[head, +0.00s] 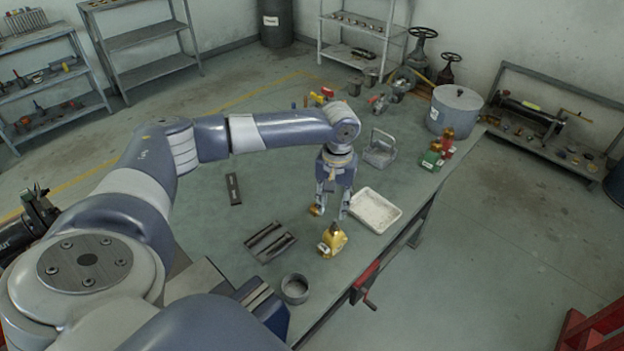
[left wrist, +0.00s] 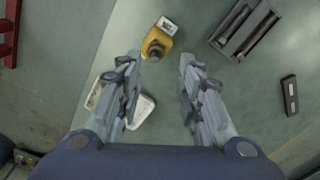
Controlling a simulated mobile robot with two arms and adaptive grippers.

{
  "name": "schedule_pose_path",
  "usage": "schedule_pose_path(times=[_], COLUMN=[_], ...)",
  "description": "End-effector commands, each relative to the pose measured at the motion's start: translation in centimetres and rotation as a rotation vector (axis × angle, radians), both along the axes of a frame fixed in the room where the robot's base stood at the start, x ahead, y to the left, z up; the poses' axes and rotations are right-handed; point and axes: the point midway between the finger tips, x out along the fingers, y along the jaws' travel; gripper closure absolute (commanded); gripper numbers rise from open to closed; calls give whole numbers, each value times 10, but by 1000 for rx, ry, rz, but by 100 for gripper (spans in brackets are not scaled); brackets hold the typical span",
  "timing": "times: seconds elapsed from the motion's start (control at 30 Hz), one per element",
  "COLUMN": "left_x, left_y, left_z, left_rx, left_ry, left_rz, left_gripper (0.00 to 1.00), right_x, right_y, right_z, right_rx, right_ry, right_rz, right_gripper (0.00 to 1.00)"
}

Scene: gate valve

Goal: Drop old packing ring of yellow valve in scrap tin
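The yellow valve (head: 332,240) stands on the green bench top near its right edge. It also shows in the left wrist view (left wrist: 158,42), with a pale tag beside it. My left gripper (head: 331,212) points down behind the valve, fingers apart. In the left wrist view its fingers (left wrist: 160,72) are spread with bare bench between them. A small brass-coloured piece (head: 316,210) shows by its left fingertip; I cannot tell what it is. A round open grey tin (head: 295,288), perhaps the scrap tin, stands at the near edge. I cannot make out the packing ring. My right gripper is not seen.
A white tray (head: 375,211) lies right of the gripper. A dark slotted block (head: 270,241) and a black bar (head: 234,189) lie left. A red-handled vise (head: 366,282) is on the bench edge.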

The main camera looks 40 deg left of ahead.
Motion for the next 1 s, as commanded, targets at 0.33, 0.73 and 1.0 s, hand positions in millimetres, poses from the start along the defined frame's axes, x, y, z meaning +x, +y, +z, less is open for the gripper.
schedule_pose_path(times=[0.33,0.73,1.0], left_x=[0,-1,0], left_y=[0,0,0], left_z=[-21,-48,-67], left_rx=[1,1,-1], left_ry=[-1,1,0], left_rz=[-1,-1,-1], left_gripper=[66,66,66], right_x=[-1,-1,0], right_y=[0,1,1], right_z=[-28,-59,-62], right_rx=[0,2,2], right_ry=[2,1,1], right_rz=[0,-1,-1], right_gripper=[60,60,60])
